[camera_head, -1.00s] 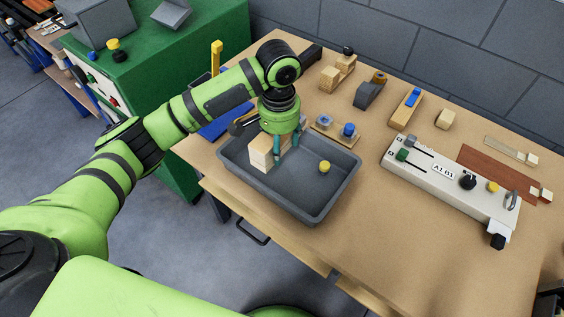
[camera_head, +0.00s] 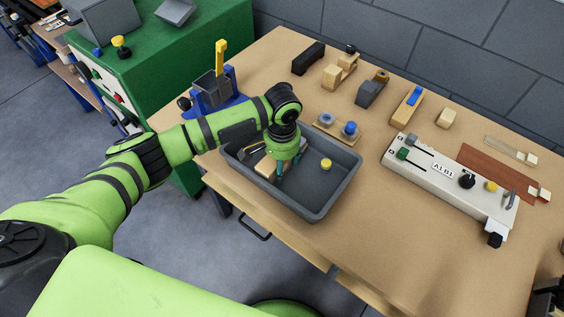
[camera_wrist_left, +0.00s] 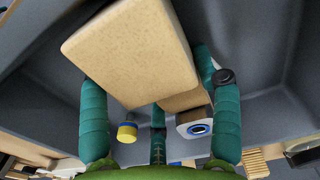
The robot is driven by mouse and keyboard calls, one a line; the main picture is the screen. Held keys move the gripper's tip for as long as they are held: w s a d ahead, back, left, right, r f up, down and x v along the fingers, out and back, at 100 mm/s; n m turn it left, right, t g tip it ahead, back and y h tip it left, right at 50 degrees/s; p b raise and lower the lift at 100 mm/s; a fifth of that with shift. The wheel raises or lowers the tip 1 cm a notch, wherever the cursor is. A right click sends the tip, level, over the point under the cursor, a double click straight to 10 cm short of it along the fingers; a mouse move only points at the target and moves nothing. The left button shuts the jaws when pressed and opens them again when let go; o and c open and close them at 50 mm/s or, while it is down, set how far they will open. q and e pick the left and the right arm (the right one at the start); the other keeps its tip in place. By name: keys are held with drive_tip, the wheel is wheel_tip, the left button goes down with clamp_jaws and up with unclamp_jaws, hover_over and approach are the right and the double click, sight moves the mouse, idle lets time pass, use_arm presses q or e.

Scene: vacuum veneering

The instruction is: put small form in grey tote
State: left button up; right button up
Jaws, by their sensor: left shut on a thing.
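The small form is a pale wooden block (camera_head: 265,168) at the left part of the grey tote (camera_head: 318,214). My left gripper (camera_head: 283,172) is inside the tote with its teal fingers pointing down, shut on the block. In the left wrist view the block (camera_wrist_left: 132,50) fills the space between the teal fingers. The block is low in the tote; I cannot tell whether it touches the floor. My right gripper is in neither view.
A yellow-topped knob (camera_head: 326,164) stands in the tote, right of the gripper. Behind the tote lies a small board with blue-topped parts (camera_head: 349,129). A white control panel (camera_head: 452,180) is to the right.

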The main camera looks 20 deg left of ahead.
use_arm(q)
drive_tip(key=o, duration=1.3)
drive_tip(key=shift+f, duration=0.1)
drive_tip(key=shift+o, duration=0.2)
wheel_tip(320, 180, up, 12)
drive_tip(key=b, duration=0.1)
drive_tip(key=shift+r, duration=0.2)
